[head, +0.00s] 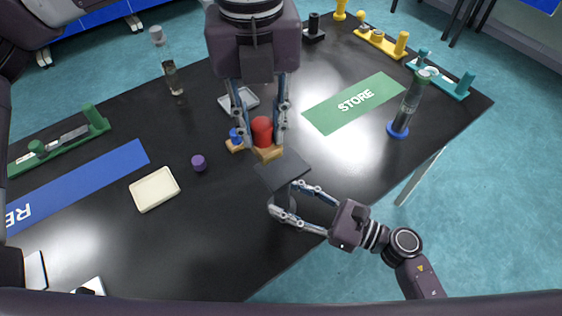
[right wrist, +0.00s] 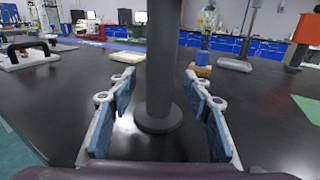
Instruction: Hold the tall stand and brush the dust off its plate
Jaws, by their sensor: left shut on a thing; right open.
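The tall stand's dark square plate (head: 283,172) is near the table's front edge in the head view. Its grey column (right wrist: 163,60) and round base (right wrist: 158,122) show in the right wrist view, upright on the table. My right gripper (head: 285,203) is open, with its fingers on both sides of the column. My left gripper (head: 262,135) is shut on a brush with a red handle (head: 262,129) and a wooden head (head: 268,153), close to the plate's far edge. I cannot tell whether the head touches the plate, and I cannot make out dust.
A blue-handled piece (head: 236,138) stands just left of the red brush. A green STORE mat (head: 355,102) and a glass cylinder (head: 410,105) are right.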

